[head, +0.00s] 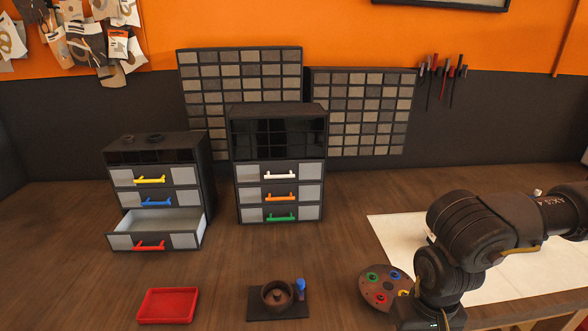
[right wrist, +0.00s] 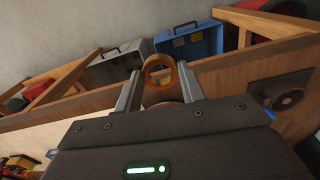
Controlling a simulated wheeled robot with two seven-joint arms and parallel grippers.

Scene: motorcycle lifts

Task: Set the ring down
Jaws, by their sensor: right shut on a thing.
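In the right wrist view, a brass-coloured ring (right wrist: 147,76) is held between the two fingertips of my right gripper (right wrist: 160,82), its opening facing the camera. The ring seems clear of any surface there. In the head view my right arm comes in from the right and bends down to the bottom edge. The fingertips and the ring cannot be made out in that view. My left gripper is in neither view.
On the wooden bench stand a drawer cabinet with its red-handled drawer open (head: 150,241), a second cabinet (head: 280,190), a red tray (head: 166,306), a dark round pot on a black base (head: 278,298), and a disc with coloured spots (head: 377,287). A white sheet (head: 395,232) lies right.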

